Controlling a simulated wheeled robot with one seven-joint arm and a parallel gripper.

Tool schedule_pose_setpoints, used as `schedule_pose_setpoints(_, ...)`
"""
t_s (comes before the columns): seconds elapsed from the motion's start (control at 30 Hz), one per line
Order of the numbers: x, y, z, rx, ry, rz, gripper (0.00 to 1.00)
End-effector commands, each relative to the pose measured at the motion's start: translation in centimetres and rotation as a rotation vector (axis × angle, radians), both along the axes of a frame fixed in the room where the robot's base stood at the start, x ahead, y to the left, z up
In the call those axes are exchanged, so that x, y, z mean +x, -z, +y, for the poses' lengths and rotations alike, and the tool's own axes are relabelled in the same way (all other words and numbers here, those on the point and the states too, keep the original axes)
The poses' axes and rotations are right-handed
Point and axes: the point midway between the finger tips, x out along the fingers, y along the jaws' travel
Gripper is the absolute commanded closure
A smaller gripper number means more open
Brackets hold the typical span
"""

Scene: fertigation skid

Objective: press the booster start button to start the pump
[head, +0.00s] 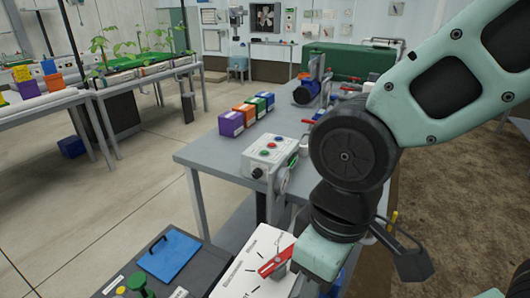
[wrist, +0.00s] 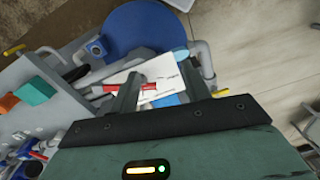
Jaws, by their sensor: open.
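A pale grey control box (head: 262,161) stands near the front of the grey bench in the head view. Small coloured buttons (head: 271,145), green and red among them, sit on its top, and a dark knob is on its front. Their labels are too small to read, so I cannot tell which is the booster start button. My gripper (wrist: 161,74) is open and empty in the wrist view, above a white panel with a red lever (wrist: 140,88). In the head view my wrist is low, in front of and below the box. I cannot make out the box in the wrist view.
The bench (head: 215,158) also carries purple, orange, green and blue boxes (head: 231,124) and a blue pump (head: 305,93). The white panel (head: 243,270) with its red lever and a blue lid (head: 170,257) lie low in front. Open floor (head: 125,195) is at left.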

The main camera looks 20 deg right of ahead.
Motion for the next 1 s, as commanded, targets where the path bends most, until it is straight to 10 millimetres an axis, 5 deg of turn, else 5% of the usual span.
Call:
schedule_pose_setpoints(0.03, 0.0, 0.0, 0.0, 0.0, 0.0, 0.0, 0.68)
schedule_pose_setpoints(0.17, 0.0, 0.0, 0.0, 0.0, 0.0, 0.0, 1.0)
schedule_pose_setpoints(1.0, 0.0, 0.0, 0.0, 0.0, 0.0, 0.0, 1.0)
